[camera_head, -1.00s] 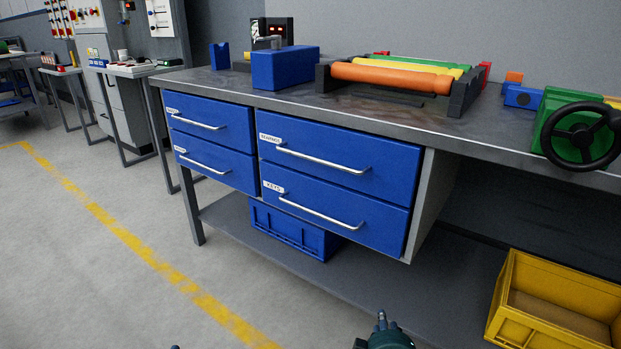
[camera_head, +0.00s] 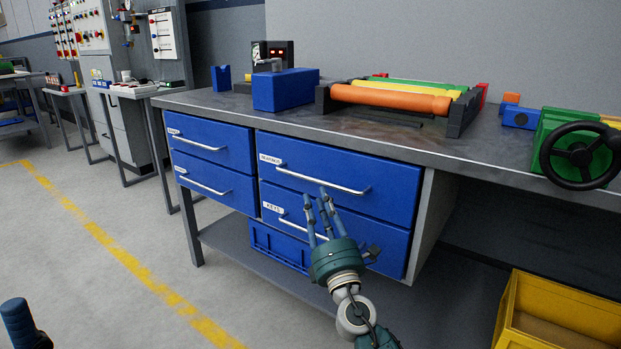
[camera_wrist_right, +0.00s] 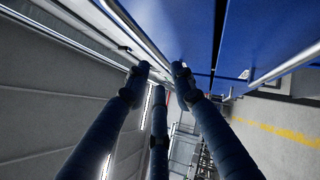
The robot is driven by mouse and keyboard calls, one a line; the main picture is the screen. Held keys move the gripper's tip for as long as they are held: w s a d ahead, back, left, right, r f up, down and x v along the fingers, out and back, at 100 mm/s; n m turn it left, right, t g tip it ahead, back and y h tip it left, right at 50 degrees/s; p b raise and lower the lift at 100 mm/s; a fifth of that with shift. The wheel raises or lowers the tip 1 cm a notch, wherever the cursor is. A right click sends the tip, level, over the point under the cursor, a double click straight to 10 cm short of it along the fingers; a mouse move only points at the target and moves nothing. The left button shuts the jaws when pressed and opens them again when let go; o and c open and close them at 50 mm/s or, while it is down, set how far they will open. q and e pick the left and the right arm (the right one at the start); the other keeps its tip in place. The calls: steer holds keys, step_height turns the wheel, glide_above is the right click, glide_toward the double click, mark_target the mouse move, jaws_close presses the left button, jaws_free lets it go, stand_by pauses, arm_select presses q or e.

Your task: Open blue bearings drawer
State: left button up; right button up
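The blue bearings drawer (camera_head: 385,190) is the upper right drawer under the bench, with a small white label at its left end. It looks closed, its front level with the drawers around it. Its long metal handle (camera_head: 310,179) runs across the front. My right gripper (camera_head: 322,198) is open and empty, its fingers pointing up at the handle from just below. In the right wrist view a metal bar (camera_wrist_right: 133,32) runs close to the apart fingertips (camera_wrist_right: 158,75); I cannot tell if they touch it. A dark blue part of my left gripper (camera_head: 18,322) shows at the lower left edge.
The keys drawer (camera_head: 385,240) is directly below, partly behind my right gripper. Two more blue drawers (camera_head: 208,142) are to the left. A yellow crate (camera_head: 560,312) is at lower right. Rollers (camera_head: 392,98) and a green handwheel device (camera_head: 560,130) stand on the bench (camera_head: 450,150).

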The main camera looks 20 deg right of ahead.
mark_target(311, 180)
steer(key=x, duration=0.8)
steer(key=shift+b, duration=0.35)
jaws_close()
